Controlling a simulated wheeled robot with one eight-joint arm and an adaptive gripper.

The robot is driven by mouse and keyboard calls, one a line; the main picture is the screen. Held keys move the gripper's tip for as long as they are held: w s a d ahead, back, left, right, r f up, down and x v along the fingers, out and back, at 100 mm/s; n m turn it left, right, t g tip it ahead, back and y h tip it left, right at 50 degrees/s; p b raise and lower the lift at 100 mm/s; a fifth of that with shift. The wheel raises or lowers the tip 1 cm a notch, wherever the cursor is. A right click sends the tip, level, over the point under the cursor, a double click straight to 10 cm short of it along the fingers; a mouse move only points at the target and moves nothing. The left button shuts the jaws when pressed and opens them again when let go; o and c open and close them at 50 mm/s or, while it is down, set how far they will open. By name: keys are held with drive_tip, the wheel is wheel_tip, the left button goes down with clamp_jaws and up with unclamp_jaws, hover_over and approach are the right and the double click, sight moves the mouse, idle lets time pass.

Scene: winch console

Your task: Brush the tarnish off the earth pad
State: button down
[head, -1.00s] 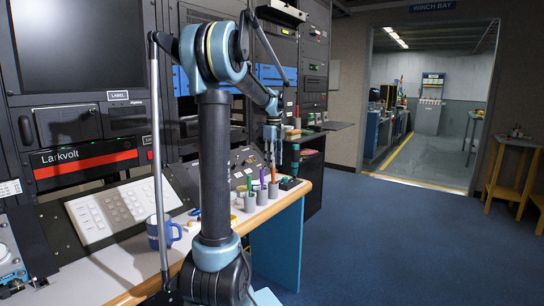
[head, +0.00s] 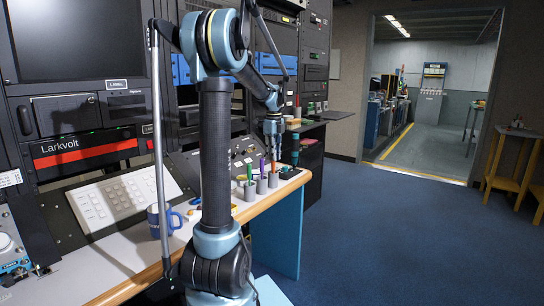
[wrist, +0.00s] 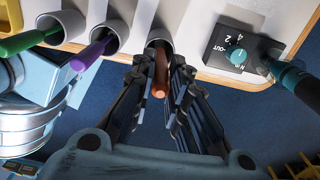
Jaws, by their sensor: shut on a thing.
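My gripper (wrist: 162,92) is shut on an orange-brown handle (wrist: 160,75), which stands in a grey cup (wrist: 154,38). In the head view my gripper (head: 272,135) is small, pointing down over the row of cups at the desk's far end. A purple handle (wrist: 95,50) and a green handle (wrist: 28,42) stand in two more grey cups. The lower ends of all three are hidden in their cups, so I cannot tell which is a brush. I cannot make out the earth pad in either view.
A black box with a teal knob (wrist: 238,55) sits right of the cups, beside a dark and teal upright thing (wrist: 295,78). A blue mug (head: 163,220) stands nearer on the desk (head: 118,262). The desk's wooden edge runs close by the cups.

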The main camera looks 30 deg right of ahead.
drive_tip(key=shift+r, duration=0.1)
drive_tip(key=shift+r, duration=4.9)
